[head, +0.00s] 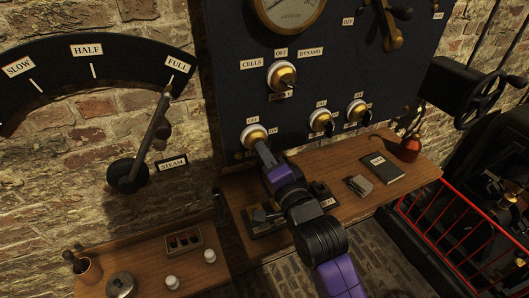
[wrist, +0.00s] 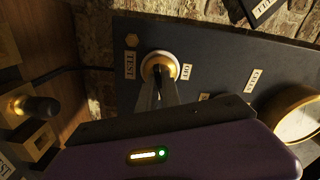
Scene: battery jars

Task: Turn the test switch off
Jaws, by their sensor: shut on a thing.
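The test switch (head: 253,134) is a brass and white rotary switch at the lower left of the dark panel (head: 230,70). In the wrist view its round brass mount (wrist: 160,66) shows beside a TEST label (wrist: 130,66) and another small label (wrist: 187,72). My gripper (head: 262,150) reaches up to it from below; in the wrist view the fingers (wrist: 158,88) come together at the switch. My gripper is shut on the switch's handle. The fingers hide the handle, so I cannot tell which way it points.
Two similar switches (head: 321,121) (head: 357,110) sit to the right, and a larger CELLS/DYNAMO switch (head: 281,76) above. Below, a wooden shelf (head: 335,160) carries a dark book (head: 382,168) and a red-brown flask (head: 409,148). A steam lever (head: 150,140) stands at left.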

